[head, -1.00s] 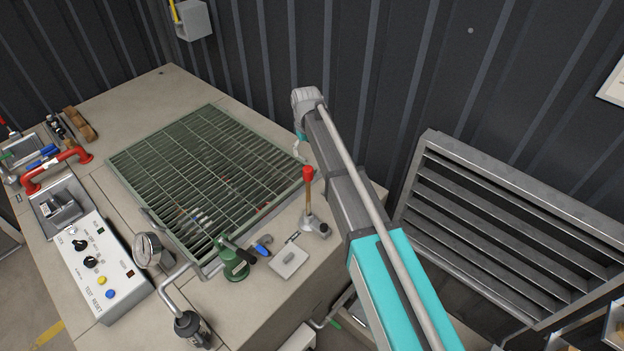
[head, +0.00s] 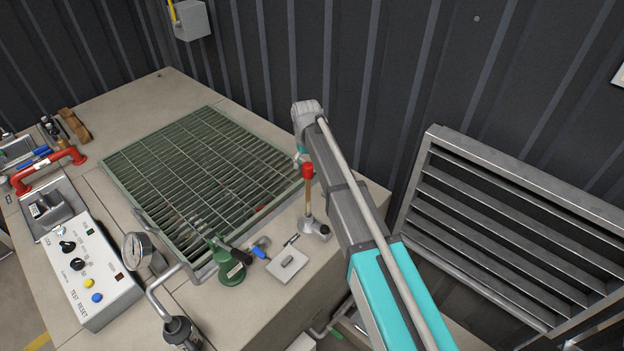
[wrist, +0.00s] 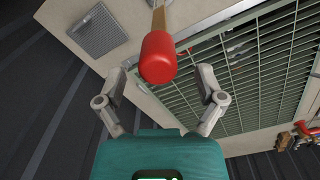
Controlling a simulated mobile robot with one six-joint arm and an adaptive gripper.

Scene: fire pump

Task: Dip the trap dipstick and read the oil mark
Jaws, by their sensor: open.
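A wooden stick with a red knob (head: 308,172), apparently the trap dipstick, stands upright in a grey fitting (head: 316,231) near the front right of the bench. In the wrist view its red knob (wrist: 158,57) is large and lies between my gripper's spread fingers, with a gap on both sides. My gripper (wrist: 162,72) is open and empty. In the head view the end of my arm is behind and above the knob, and the fingers are mostly hidden. No oil mark is visible.
A green grating (head: 205,185) covers the bench left of the stick. A pale plate with a small handle (head: 287,262), a green oil can (head: 229,262), a gauge (head: 138,248) and a control box (head: 92,272) stand in front. A ribbed wall and louvre (head: 510,230) are beyond.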

